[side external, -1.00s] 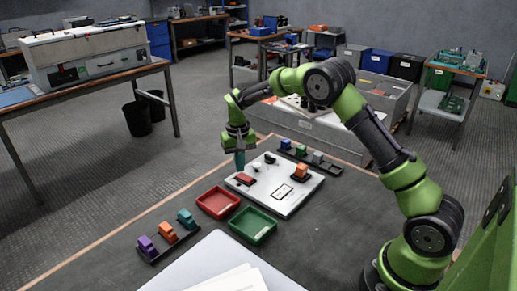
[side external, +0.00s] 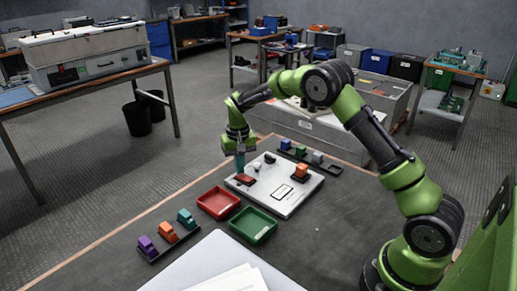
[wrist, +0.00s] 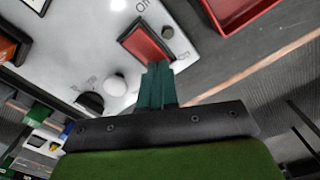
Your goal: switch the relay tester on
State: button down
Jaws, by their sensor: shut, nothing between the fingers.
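The relay tester (side external: 285,204) is a white flat panel on the dark table. Its red rocker switch (side external: 246,180) is at the panel's left corner; it also shows in the wrist view (wrist: 147,42), beside a partly cut-off "On" label. My gripper (side external: 240,167) points down at this switch with its teal fingers shut and empty. In the wrist view the fingertips (wrist: 157,68) overlap the near end of the red rocker. I cannot tell whether they touch it. A black knob (wrist: 90,103) and a white round part (wrist: 115,84) sit near the switch. The fingers hide part of the panel.
A red tray (side external: 218,203) and a green tray (side external: 253,226) stand beside the panel.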

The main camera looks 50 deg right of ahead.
aim_at(243, 177)
jog(key=shift+f, duration=0.45)
jog(key=shift+r, duration=3.55)
jog(key=shift+w, duration=0.1)
jog(key=shift+s+a+f, duration=0.2)
jog(key=shift+s+f, duration=0.4)
jog(key=shift+s, duration=0.3)
jog(key=s+a+r+t, duration=0.2)
jog(key=s+r, duration=0.3)
jog(key=s, duration=0.4)
jog(key=s+a+r+n+t+y, duration=0.1)
jog(key=s+a+r+t, duration=0.1)
jog(key=s+r, duration=0.3)
jog(key=s+a+r+n+t+y, duration=0.1)
jog(key=s+a+r+t, duration=0.2)
jog(key=s, duration=1)
notch_tip(243, 177, up, 3)
jog(key=shift+a+f, duration=0.2)
jog(key=shift+a, duration=0.65)
